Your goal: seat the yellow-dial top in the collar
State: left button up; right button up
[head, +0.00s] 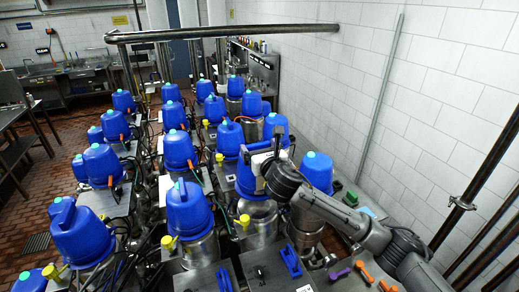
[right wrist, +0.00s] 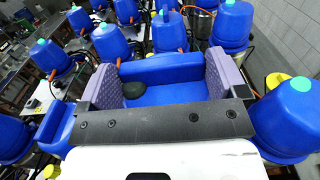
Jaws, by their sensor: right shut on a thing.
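My right gripper (head: 262,160) is shut on a blue top (head: 245,182), over the right-hand row of valves. In the right wrist view, its purple-padded fingers (right wrist: 160,80) sit on either side of the blue top (right wrist: 172,70); a dark round knob shows on the blue part. A steel collar (head: 258,212) stands just below the held top in the head view. I cannot tell whether the top touches or sits in it. A yellow dial (head: 243,221) shows low to the left of this collar; whether it belongs to the held top is unclear. My left gripper is out of view.
Several blue-topped valves stand close around in rows, including one just right of the gripper (head: 317,172) and one at the left (head: 189,208). Blue clips (head: 290,260) and orange and purple handles (head: 362,271) lie at the front right. A white tiled wall (head: 400,130) bounds the right.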

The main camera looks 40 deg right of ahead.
jog(key=shift+r+p, duration=0.2)
jog(key=shift+p, duration=0.15)
jog(key=shift+s+f, duration=0.1)
notch_tip(320, 180, down, 6)
jog(key=b, duration=0.2)
jog(key=shift+b, duration=0.3)
dwell(0.8)
jog(key=shift+p, duration=0.45)
